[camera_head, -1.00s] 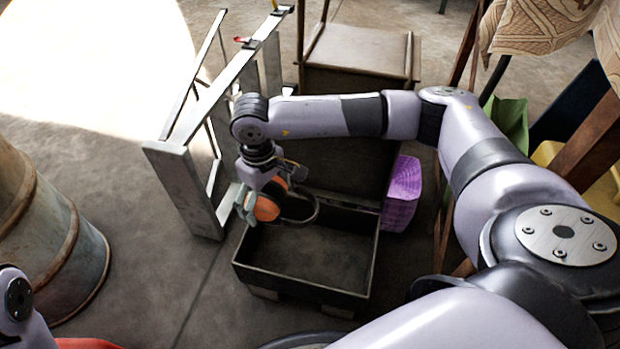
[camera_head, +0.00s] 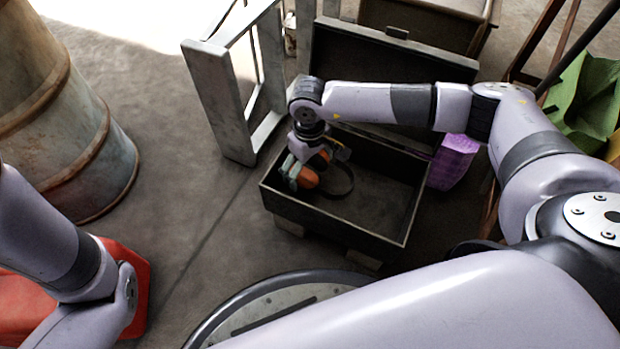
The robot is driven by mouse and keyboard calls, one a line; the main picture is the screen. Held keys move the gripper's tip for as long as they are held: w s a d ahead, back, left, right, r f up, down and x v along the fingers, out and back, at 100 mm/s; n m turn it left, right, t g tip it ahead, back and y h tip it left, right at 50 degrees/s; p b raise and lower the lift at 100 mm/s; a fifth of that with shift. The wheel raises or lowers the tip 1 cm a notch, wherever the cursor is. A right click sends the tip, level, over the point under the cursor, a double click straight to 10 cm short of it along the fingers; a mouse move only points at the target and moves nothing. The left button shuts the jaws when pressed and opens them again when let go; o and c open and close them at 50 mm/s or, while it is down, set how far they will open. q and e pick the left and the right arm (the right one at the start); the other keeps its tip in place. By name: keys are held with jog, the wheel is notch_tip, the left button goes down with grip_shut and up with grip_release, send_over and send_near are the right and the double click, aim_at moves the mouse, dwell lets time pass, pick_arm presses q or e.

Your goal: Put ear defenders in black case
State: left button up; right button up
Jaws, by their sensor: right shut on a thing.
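The black case (camera_head: 335,222) stands open on supports on the floor, its lid (camera_head: 432,63) raised at the back. My right gripper (camera_head: 302,178) is inside the case's left part, shut on the ear defenders (camera_head: 338,192). The ear defenders have orange cups and a dark headband, which reaches right over the case floor. The gripper hides part of the cups. I cannot tell whether they touch the case floor. My left arm shows at the lower left, but its gripper is out of view.
A metal stepladder frame (camera_head: 221,110) stands close to the case's left side. A purple block (camera_head: 453,162) sits at its right. A rusty barrel (camera_head: 62,115) and a red object (camera_head: 133,275) are at the left. The floor between barrel and case is clear.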

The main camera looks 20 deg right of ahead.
notch_tip(320, 180, down, 4)
jog(key=shift+f+b, duration=0.1)
jog(key=shift+b, duration=1.05)
jog(key=o, duration=1)
